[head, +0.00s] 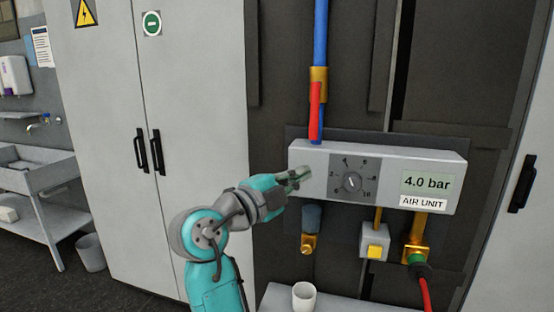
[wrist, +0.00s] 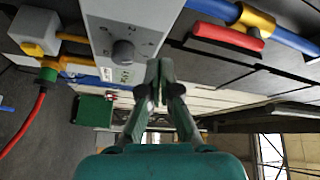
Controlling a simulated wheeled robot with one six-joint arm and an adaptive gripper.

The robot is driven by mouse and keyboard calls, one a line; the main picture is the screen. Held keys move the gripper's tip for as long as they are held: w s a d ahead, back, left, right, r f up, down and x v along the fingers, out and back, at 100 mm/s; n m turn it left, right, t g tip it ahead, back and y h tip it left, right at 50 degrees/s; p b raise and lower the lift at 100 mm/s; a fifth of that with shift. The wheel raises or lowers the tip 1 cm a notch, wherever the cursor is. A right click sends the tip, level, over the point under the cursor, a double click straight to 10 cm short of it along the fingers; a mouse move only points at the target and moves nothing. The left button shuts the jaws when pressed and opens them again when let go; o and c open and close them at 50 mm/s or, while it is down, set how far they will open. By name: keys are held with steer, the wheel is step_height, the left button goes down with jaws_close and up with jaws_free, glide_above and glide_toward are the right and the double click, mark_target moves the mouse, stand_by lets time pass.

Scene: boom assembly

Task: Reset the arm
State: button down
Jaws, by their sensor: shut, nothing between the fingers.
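My gripper (head: 304,174) is in front of the left end of the air unit (head: 310,154) in the head view. In the wrist view my gripper (wrist: 158,68) has its fingers together, with nothing between them. The air unit is a pale grey box with a dial (head: 352,182) and a display (head: 427,183) reading 4.0 bar. In the wrist view the dial knob (wrist: 123,53) lies left of the fingertips. I cannot tell whether the fingers touch the box.
A red lever (head: 315,107) hangs along the blue pipe (head: 320,35) above the unit. Below are a yellow button box (head: 374,243), a red hose (head: 424,290) and a white cup (head: 304,296). A grey cabinet (head: 190,120) stands at the left.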

steer(key=s+d+f+n+t+y, duration=0.1)
steer(key=d+f+n+y, duration=0.3)
steer(key=f, duration=0.6)
steer(key=s+a+f+n+t+y, duration=0.1)
steer(key=s+f+n+t, duration=0.1)
steer(key=f+n, duration=0.65)
steer(key=s+d+f+n+t+y, duration=0.1)
steer(key=d+f+n+y, duration=0.15)
steer(key=f, duration=1.05)
steer(key=s+d+f+n+y, duration=0.2)
steer(key=s+f+n+y, duration=0.2)
steer(key=s+f, duration=0.5)
steer(key=s+d+f+n+g+y, duration=0.15)
steer(key=s+f, duration=0.25)
steer(key=s, duration=0.6)
steer(key=s+d+f+n+g+y, duration=0.1)
steer(key=s+f+n+y, duration=0.3)
steer(key=s, duration=0.7)
steer(key=s+d+r+h, duration=0.1)
steer(key=s+r, duration=0.2)
steer(key=s, duration=0.5)
steer(key=s+d+r+h, duration=0.1)
steer(key=s+r+h, duration=0.1)
steer(key=s, duration=0.7)
steer(key=shift+s+d+r+m, duration=0.25)
steer(key=shift+r+m, duration=0.2)
steer(key=shift+r, duration=0.4)
